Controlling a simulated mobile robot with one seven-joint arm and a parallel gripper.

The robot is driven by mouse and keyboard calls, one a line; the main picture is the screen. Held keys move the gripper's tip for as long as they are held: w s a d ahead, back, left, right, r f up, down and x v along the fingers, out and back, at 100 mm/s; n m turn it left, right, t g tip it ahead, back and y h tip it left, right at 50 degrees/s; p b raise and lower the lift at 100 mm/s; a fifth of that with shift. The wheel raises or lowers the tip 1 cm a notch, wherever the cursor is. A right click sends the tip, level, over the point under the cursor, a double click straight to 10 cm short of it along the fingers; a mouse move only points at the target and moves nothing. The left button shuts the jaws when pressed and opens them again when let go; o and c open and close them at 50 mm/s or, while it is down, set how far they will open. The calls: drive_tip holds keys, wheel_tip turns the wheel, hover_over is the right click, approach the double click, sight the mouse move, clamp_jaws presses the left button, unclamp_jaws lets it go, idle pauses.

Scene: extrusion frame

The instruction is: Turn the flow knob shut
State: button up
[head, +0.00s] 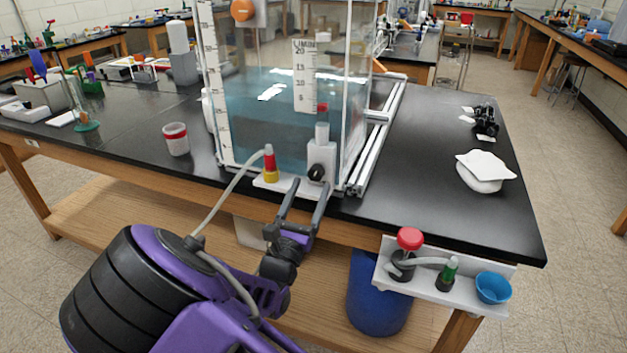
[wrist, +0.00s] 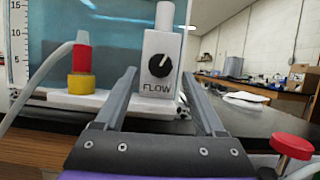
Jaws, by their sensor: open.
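The flow knob (wrist: 159,65) is a small black dial with a light pointer mark, on the front of a white block (wrist: 157,46) labelled FLOW. The pointer tilts up and to the right in the wrist view. In the head view the knob (head: 316,173) sits at the front foot of the clear water tank (head: 270,130). My gripper (head: 305,187) is open and empty. In the wrist view its two fingers (wrist: 163,85) point forward, one to each side of the block's lower part. The knob shows between and above them, apart from both fingers.
A red-and-yellow fitting with a hose (head: 270,163) stands just left of the block. A white shelf (head: 440,290) at the table's front right carries a red knob (head: 410,238), a green-capped part and a blue cup (head: 493,287). The black tabletop right of the tank is mostly clear.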

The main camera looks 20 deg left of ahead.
sight(314, 179)
drive_tip(key=shift+x, duration=1.6)
clamp_jaws()
